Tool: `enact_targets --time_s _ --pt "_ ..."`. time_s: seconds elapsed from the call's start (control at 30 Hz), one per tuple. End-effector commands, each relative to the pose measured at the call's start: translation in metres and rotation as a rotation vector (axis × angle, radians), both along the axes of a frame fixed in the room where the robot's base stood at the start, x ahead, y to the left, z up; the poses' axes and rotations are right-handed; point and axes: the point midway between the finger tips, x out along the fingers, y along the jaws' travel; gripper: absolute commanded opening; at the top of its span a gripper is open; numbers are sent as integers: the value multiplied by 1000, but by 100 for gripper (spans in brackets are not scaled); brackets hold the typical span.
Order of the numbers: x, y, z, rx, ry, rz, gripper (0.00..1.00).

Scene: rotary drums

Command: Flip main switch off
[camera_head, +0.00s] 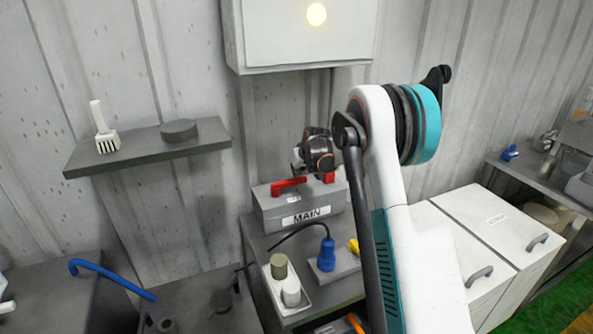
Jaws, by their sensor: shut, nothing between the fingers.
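The main switch is a grey box with a white MAIN label (305,217). It stands on a grey bench below the wall cabinet. A red handle (289,187) lies across the top of the box, with another red part (329,178) further right. My gripper (312,158) is small and dark in this view, right above and behind the red handle. It is shut and empty. Its fingertips are hard to make out, and I cannot tell whether they touch the red handle. My white and teal arm covers the area right of the box.
A shelf (150,158) is at left; white cabinets (490,235) are at right.

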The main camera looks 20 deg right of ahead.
Motion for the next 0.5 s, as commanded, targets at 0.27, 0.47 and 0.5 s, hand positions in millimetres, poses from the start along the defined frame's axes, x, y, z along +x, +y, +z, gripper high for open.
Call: enact_targets --time_s 0.27,0.47,0.5 --pt "-11 0 -1 -2 0 -110 0" --pt "-26 1 -1 -2 0 -272 0" --pt "-30 1 -1 -2 0 -309 0"
